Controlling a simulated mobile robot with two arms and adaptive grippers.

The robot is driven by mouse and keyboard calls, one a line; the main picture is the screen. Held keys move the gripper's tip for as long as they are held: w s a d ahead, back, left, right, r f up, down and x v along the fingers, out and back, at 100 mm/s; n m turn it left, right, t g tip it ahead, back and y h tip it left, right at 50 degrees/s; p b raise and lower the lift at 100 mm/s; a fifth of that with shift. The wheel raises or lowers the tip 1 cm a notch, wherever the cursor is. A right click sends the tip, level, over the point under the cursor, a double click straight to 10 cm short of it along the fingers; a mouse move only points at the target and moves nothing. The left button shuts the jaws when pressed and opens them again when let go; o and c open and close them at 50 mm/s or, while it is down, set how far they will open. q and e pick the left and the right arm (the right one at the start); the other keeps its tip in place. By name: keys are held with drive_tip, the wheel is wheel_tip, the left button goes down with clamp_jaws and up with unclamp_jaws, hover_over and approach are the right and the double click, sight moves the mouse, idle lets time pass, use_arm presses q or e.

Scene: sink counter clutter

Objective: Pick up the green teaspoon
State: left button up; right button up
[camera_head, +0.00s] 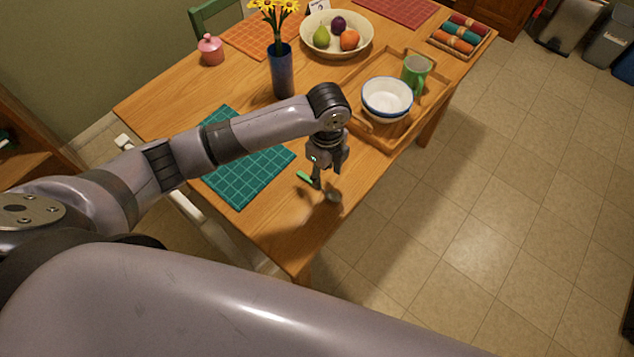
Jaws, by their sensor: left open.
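The green teaspoon lies on the wooden table (290,228) near its front corner. Its green handle (304,177) points to the upper left, and its metal bowl (333,196) shows at the lower right. My left gripper (318,181) points down over the spoon's middle and hides part of it. Its jaws are open. Whether the fingers touch the spoon or the table cannot be told. My right gripper is not in view.
A teal placemat (245,180) lies left of the gripper. A blue vase (281,72) with yellow flowers and a fruit bowl (366,51) stand farther back.

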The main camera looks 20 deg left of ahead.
sight(323, 189)
use_arm(q)
drive_tip(key=shift+s+a+f+p, duration=0.15)
drive_tip(key=shift+f+p, duration=0.1)
drive_tip(key=shift+f, duration=1.2)
drive_tip(key=shift+s+d+f+p, duration=0.1)
drive_tip(key=shift+f+p, duration=0.15)
drive_tip(key=shift+f, duration=1.2)
drive_tip(key=shift+c, duration=0.5)
clamp_jaws()
